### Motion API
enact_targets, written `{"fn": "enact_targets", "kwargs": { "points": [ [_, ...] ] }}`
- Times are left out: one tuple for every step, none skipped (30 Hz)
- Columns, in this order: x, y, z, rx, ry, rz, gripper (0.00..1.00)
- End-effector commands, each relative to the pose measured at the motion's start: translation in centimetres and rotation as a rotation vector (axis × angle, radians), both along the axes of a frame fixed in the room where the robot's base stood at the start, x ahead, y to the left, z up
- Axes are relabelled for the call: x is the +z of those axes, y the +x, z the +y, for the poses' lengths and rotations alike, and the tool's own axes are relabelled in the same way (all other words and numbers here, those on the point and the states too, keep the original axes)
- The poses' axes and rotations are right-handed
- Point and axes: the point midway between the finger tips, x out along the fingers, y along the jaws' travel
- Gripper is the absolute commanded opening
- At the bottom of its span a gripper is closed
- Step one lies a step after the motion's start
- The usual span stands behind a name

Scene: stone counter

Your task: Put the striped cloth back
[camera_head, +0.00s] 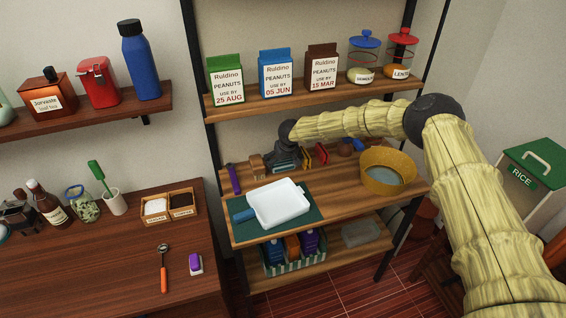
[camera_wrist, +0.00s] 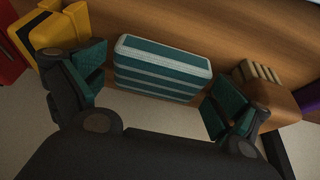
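The striped cloth, a folded teal and white block (camera_wrist: 162,70), lies on the wooden shelf between the fingertips of my gripper (camera_wrist: 155,95) in the wrist view. Small gaps show between the cloth and the fingers, which are spread wide. In the head view my gripper (camera_head: 283,157) reaches down at the back of the middle shelf, and part of the striped cloth (camera_head: 284,167) shows just below it.
A tan block (camera_wrist: 265,90) sits close right of the gripper, and a yellow one (camera_wrist: 48,38) close left. On the middle shelf (camera_head: 345,195), a white tray (camera_head: 278,203) lies in front on a green mat, and a yellow bowl (camera_head: 388,182) stands right. Peanut cartons (camera_head: 275,75) stand on the shelf above.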

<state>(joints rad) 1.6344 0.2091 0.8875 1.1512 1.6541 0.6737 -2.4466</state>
Motion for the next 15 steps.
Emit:
{"fn": "enact_targets", "kwargs": {
  "points": [
    [0.0, 0.0, 0.0, 0.000, 0.000, 0.000, 1.00],
    [0.0, 0.0, 0.0, 0.000, 0.000, 0.000, 1.00],
    [0.0, 0.0, 0.0, 0.000, 0.000, 0.000, 1.00],
    [0.0, 0.0, 0.0, 0.000, 0.000, 0.000, 1.00],
    [0.0, 0.0, 0.0, 0.000, 0.000, 0.000, 1.00],
    [0.0, 0.0, 0.0, 0.000, 0.000, 0.000, 1.00],
    [0.0, 0.0, 0.0, 0.000, 0.000, 0.000, 1.00],
    [0.1, 0.0, 0.0, 0.000, 0.000, 0.000, 1.00],
    [0.2, 0.0, 0.0, 0.000, 0.000, 0.000, 1.00],
    [0.3, 0.0, 0.0, 0.000, 0.000, 0.000, 1.00],
    [0.5, 0.0, 0.0, 0.000, 0.000, 0.000, 1.00],
    [0.5, 0.0, 0.0, 0.000, 0.000, -0.001, 1.00],
    [0.7, -0.1, -0.1, 0.000, 0.000, -0.001, 1.00],
    [0.9, -0.2, -0.2, 0.000, 0.001, -0.002, 1.00],
    [1.3, -0.3, -0.2, 0.000, 0.001, -0.001, 1.00]
  ]
}}
